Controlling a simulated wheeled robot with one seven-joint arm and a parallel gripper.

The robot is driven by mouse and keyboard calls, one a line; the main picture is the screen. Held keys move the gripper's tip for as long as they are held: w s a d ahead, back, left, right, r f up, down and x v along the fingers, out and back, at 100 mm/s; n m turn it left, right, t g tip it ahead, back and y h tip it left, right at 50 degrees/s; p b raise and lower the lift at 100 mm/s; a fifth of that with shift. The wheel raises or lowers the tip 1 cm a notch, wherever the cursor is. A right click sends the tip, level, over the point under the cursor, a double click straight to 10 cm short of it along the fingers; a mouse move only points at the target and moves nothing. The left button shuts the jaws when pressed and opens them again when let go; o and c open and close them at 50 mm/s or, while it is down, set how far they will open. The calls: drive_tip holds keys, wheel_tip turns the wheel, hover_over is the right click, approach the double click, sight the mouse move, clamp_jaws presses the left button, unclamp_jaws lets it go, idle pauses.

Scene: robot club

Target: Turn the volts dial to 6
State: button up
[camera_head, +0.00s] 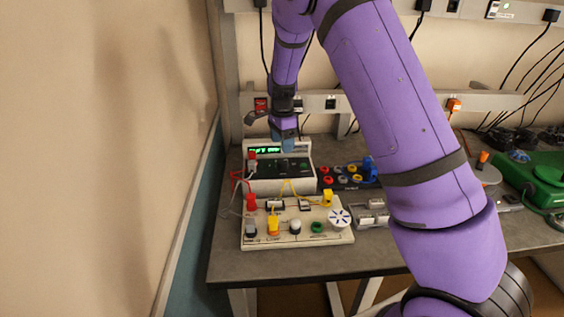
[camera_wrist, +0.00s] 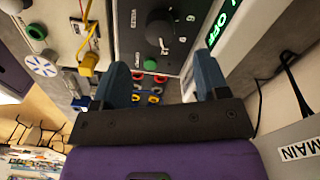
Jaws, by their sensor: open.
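The power supply (camera_head: 279,186) is a pale box with a green lit display (camera_head: 265,150), at the back left of the bench. In the wrist view its display (camera_wrist: 224,25) seems to read OFF. The volts dial (camera_wrist: 160,27) is a round black knob on a dark panel with white numbers around it. The numbers are small and I cannot tell where its pointer stands. My gripper (camera_wrist: 163,82) is open and empty, its two blue fingers spread apart, with the dial beyond them and not touched. In the head view my gripper (camera_head: 283,138) is above the supply's back.
A white circuit board (camera_head: 300,235) with coloured terminals and wires stands in front of the supply. Red, yellow and blue rings (camera_head: 345,175) lie right of it. A green device (camera_head: 540,178) is at the far right. A wall runs along the left; a rail with sockets is behind.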

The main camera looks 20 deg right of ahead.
sight(282, 161)
wheel_tip(282, 161, down, 8)
drive_tip(key=shift+r, duration=0.1)
idle(0.4)
drive_tip(key=c, duration=0.9)
